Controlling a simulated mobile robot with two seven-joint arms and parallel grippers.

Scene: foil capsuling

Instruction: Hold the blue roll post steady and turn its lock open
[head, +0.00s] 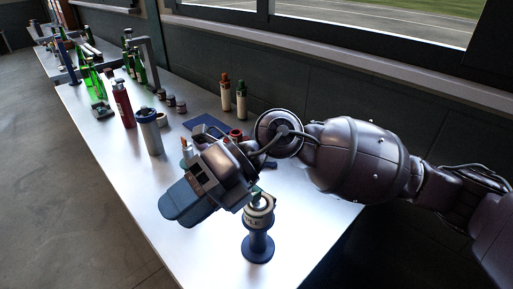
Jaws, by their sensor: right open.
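The blue roll post (258,249) stands upright near the front end of the white table. A pale roll with dark lettering (259,216) sits around its upper part. A small green piece (257,197) shows at the top, and I cannot tell which way the lock is turned. My right gripper (182,204) is open, up and to the left of the post, with its fingers pointing left and down. Its body partly covers the table behind it, close beside the post's top in the picture. No contact with the post can be made out. My left gripper is out of view.
A blue-topped grey cylinder (149,131) and a red bottle (123,104) stand on the table (120,160) to the left. Two capped pale bottles (233,97) stand by the wall. Green bottles (139,70) stand farther back. The table front left of the post is clear.

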